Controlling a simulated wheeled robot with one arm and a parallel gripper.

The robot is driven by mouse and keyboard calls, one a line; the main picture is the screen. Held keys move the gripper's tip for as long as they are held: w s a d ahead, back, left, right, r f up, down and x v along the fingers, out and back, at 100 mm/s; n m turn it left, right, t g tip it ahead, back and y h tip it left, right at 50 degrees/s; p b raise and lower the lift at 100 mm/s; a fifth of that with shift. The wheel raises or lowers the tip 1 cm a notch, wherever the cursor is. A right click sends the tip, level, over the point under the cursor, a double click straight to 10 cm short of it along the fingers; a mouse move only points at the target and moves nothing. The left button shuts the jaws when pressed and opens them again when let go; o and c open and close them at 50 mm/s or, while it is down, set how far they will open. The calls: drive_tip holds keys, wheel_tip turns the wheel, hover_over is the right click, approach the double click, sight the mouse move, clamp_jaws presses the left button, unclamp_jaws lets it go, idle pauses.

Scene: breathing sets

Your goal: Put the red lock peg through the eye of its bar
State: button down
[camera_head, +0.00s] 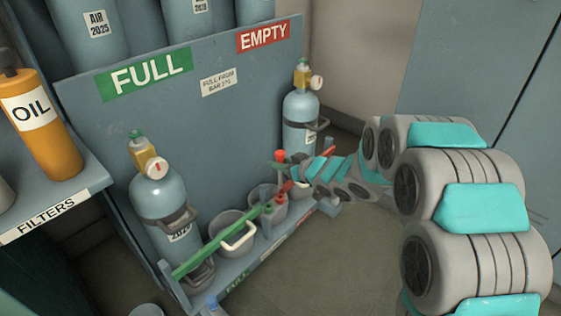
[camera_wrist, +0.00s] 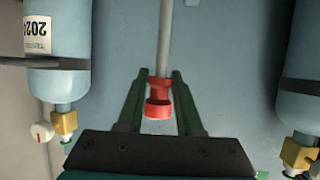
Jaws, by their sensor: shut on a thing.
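The red lock peg has a red head and a grey shaft. In the wrist view its head (camera_wrist: 158,105) sits between the two dark green fingers of my gripper (camera_wrist: 160,88), which is shut on it. The grey shaft runs away from the fingers. In the head view the red knob (camera_head: 280,156) shows at the tips of my gripper (camera_head: 288,168), above the rack's front edge. A red bar (camera_head: 328,147) shows partly on the EMPTY side, largely hidden behind my gripper. I cannot make out its eye or whether the shaft tip touches it.
A green bar (camera_head: 215,246) crosses the FULL side. Gas cylinders stand at left (camera_head: 160,200) and right (camera_head: 300,115), in front of the blue-grey panel (camera_head: 215,125). Buckets (camera_head: 237,225) sit between them. A shelf with an oil bottle (camera_head: 45,130) is at left.

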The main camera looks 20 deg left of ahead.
sight(281, 175)
drive_tip(key=shift+f+b, duration=0.35)
drive_tip(key=shift+f, duration=0.6)
drive_tip(key=shift+f, duration=0.35)
drive_tip(key=shift+f+b, duration=0.55)
drive_tip(key=shift+f, duration=0.65)
drive_tip(key=shift+c, duration=2.4)
unclamp_jaws()
